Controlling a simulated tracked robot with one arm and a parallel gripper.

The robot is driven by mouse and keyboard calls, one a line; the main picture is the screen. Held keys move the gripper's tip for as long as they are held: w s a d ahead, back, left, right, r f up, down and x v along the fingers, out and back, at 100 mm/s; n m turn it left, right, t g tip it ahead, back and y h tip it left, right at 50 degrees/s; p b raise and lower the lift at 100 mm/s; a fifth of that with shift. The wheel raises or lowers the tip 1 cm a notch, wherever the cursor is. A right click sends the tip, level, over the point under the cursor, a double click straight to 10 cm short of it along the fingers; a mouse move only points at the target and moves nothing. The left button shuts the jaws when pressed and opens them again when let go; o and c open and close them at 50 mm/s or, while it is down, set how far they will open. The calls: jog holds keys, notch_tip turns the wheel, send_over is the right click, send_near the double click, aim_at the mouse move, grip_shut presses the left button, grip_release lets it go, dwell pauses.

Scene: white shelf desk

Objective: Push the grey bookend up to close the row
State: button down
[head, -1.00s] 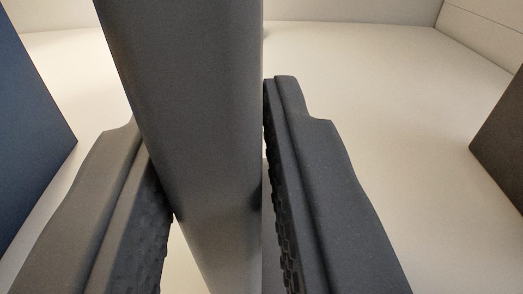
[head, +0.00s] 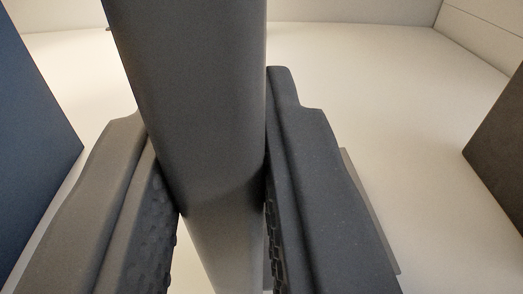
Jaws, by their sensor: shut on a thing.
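The grey bookend (head: 195,80) stands as a tall upright plate in the middle of the head view, seen nearly edge-on, with its top cut off by the frame. My gripper (head: 212,140) is shut on it, one dark finger on each side. A thin grey flat strip (head: 372,210) shows on the surface just right of the right finger; it looks like part of the bookend's foot. A blue book (head: 30,150) stands at the left edge, with a gap between it and the left finger. The rest of the row is not visible.
A dark brown block (head: 502,140) stands at the right edge, apart from the right finger. The white shelf surface (head: 410,110) is clear between them. Pale walls (head: 490,35) close off the back and the right.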

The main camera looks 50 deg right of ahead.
aim_at(170, 17)
jog(key=shift+r+p, duration=1.05)
jog(key=shift+r, duration=0.7)
notch_tip(170, 17, up, 14)
jog(key=p, duration=0.6)
jog(key=s+a+n+t+y+b, duration=0.1)
jog(key=s+a+n+t+y, duration=0.1)
jog(key=a, duration=1)
jog(key=s+a+f+n+t+y+b, duration=0.1)
jog(key=s+a+y, duration=0.5)
jog(key=a, duration=0.6)
jog(key=n+t+b, duration=0.1)
jog(key=n+t, duration=0.1)
jog(key=n, duration=0.1)
jog(key=shift+s+a+f, duration=0.15)
jog(key=shift+s+a, duration=0.05)
jog(key=shift+s, duration=0.05)
